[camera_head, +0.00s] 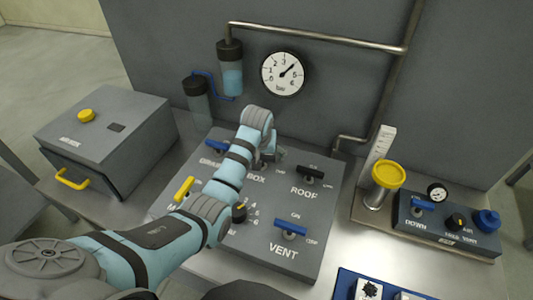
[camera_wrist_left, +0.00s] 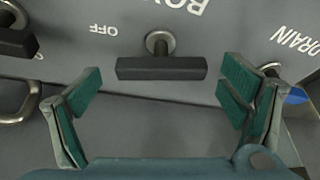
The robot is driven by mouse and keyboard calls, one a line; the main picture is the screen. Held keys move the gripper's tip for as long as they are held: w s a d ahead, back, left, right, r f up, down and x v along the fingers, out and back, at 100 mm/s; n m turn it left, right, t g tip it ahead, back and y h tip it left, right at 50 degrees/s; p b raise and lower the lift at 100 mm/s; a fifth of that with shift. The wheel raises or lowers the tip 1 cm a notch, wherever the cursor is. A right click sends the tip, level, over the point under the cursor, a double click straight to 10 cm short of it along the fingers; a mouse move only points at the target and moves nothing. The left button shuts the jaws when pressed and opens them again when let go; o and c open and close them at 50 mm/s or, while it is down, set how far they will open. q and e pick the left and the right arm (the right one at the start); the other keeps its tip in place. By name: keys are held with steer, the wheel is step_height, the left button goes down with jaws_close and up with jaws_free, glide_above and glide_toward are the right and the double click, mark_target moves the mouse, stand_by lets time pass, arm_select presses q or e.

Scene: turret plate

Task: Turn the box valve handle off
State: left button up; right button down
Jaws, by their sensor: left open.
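The box valve handle (camera_wrist_left: 160,68) is a dark bar on a round metal stem, lying crosswise in the left wrist view. An upside-down BOX label sits above it, and an OFF mark stands to its upper left. My left gripper (camera_wrist_left: 163,82) is open, with its green pads to either side of the bar. A gap shows between the bar and each pad. In the head view my left gripper (camera_head: 270,156) is over the back of the grey valve panel (camera_head: 262,256), and the arm hides most of the box valve. My right gripper is not in view.
A black ROOF handle (camera_head: 311,174) is right of the gripper, and a blue DRAIN handle (camera_head: 215,147) is to its left. A blue VENT handle (camera_head: 290,229) and a yellow handle (camera_head: 183,188) are nearer. The gauge wall and pipe (camera_head: 310,37) stand behind.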

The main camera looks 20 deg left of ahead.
arm_select(q)
steer(key=shift+s+r, duration=0.1)
steer(key=shift+s, duration=0.15)
steer(key=shift+c, duration=0.2)
steer(key=shift+s+r, duration=0.1)
steer(key=shift+s, duration=0.05)
steer(key=c, duration=1.1)
steer(key=shift+a+m+h, duration=0.15)
steer(key=shift+m+h, duration=0.55)
steer(key=shift+m, duration=1)
steer(key=o, duration=1)
steer(key=shift+o, duration=0.7)
steer(key=shift+w, duration=0.25)
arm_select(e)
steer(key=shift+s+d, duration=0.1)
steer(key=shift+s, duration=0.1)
